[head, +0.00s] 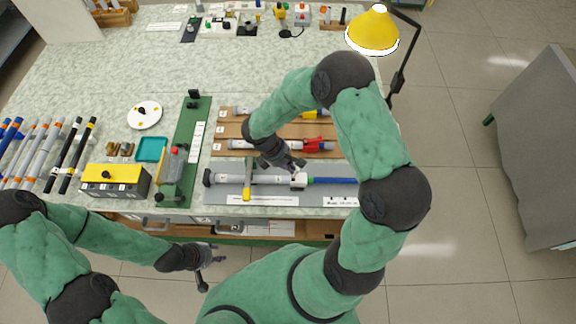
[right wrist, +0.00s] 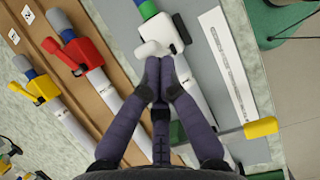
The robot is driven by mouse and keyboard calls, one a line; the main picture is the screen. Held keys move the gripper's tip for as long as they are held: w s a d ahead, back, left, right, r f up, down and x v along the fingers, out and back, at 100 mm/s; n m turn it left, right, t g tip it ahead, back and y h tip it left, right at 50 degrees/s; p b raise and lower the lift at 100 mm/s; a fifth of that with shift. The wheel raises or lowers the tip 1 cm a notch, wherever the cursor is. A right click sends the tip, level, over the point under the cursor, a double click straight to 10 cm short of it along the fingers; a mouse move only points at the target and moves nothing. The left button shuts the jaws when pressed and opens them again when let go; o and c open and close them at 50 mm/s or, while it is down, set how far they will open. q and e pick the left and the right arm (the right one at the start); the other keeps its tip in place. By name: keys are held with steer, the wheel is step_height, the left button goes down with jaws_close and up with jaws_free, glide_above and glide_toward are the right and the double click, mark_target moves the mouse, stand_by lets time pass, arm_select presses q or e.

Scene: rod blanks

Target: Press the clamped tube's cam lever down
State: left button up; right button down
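The clamped tube (head: 270,180) lies along a grey board at the front of the table, with a blue rod (head: 335,181) at its right end. A white clamp with a cam lever (head: 299,181) sits around it near the blue part. In the right wrist view the white clamp (right wrist: 178,35) is just beyond my fingertips, its white lever (right wrist: 149,49) at the tips. My right gripper (head: 293,168) has its fingertips together (right wrist: 161,64) beside the lever; contact is unclear. My left gripper (head: 206,280) hangs low in front of the table, away from the tube; its fingers are too small to judge.
Behind, brown boards hold tubes with a red clamp (head: 314,144) and a yellow clamp (head: 308,114). A green fixture (head: 172,178) and yellow-topped box (head: 112,180) stand further left. A lamp (head: 373,32) stands back right.

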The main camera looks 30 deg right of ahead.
steer(key=shift+s+d+r+t+y+p, duration=0.2)
steer(key=shift+s+d+t+y+p, duration=0.3)
steer(key=shift+d+y, duration=0.35)
steer(key=shift+s+d+f+t+y+p, duration=0.1)
steer(key=shift+s+d+t+y+p, duration=0.25)
steer(key=shift+y, duration=0.25)
steer(key=shift+s+d+f+t+y+p, duration=0.1)
steer(key=shift+s+d+t+y+p, duration=0.2)
steer(key=shift+y+p, duration=0.2)
steer(key=shift+s+d+f+t+y, duration=0.1)
steer(key=shift+d+f+t+y, duration=0.1)
steer(key=shift+d+t+y, duration=0.3)
steer(key=shift+s+d+f, duration=0.1)
steer(key=shift+d+f, duration=0.15)
steer(key=shift+f, duration=0.05)
steer(key=shift+a, duration=0.15)
steer(key=shift+w+a+f, duration=0.25)
steer(key=shift+w+a, duration=0.15)
steer(key=shift+a, duration=0.15)
steer(key=shift+r, duration=0.15)
